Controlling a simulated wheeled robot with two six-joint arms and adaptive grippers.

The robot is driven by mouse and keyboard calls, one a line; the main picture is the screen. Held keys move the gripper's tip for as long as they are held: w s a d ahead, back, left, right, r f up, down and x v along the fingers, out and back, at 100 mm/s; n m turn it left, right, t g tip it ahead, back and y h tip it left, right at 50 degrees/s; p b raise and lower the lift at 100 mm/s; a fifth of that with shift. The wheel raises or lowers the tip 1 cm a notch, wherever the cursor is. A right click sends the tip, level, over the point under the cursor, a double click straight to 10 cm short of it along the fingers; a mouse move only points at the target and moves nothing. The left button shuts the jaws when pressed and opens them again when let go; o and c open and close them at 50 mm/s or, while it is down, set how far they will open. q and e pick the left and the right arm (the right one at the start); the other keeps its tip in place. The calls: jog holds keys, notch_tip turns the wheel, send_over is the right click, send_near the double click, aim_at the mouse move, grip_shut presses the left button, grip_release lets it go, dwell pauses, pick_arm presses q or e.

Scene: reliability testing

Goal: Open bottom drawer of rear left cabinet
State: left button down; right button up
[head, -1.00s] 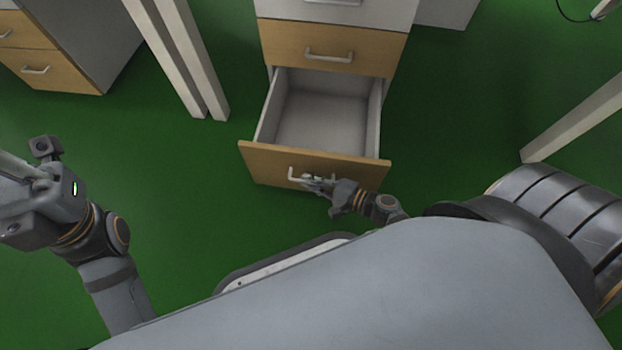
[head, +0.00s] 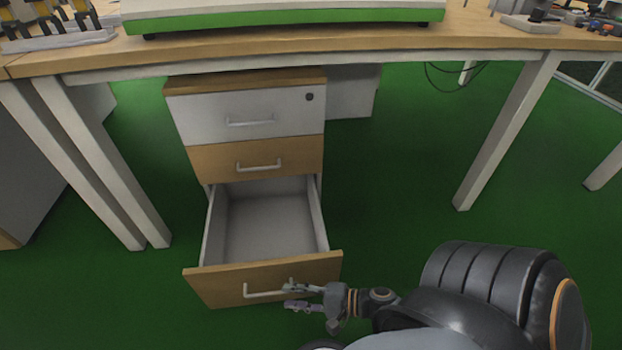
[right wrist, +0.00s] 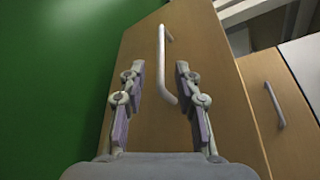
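The cabinet (head: 250,113) under the desk has a white top drawer, a wooden middle drawer (head: 257,160) and a wooden-fronted bottom drawer (head: 208,285). The bottom drawer is pulled far out, and its empty inside (head: 265,228) shows. My right gripper (head: 289,296) is at the right end of the bottom drawer's handle (head: 258,294). In the right wrist view the fingers (right wrist: 158,72) are spread apart, with the handle (right wrist: 161,60) between them and a gap on each side. My left gripper is out of view.
The desk (head: 400,42) spans above the cabinet, with white legs on the left (head: 105,170) and right (head: 505,135). A green-and-white device (head: 285,15) stands on it. Another cabinet (head: 30,190) is at the left edge. Green floor is clear around the open drawer.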

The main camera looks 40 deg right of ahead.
jog(key=v, duration=0.5)
dwell(0.5)
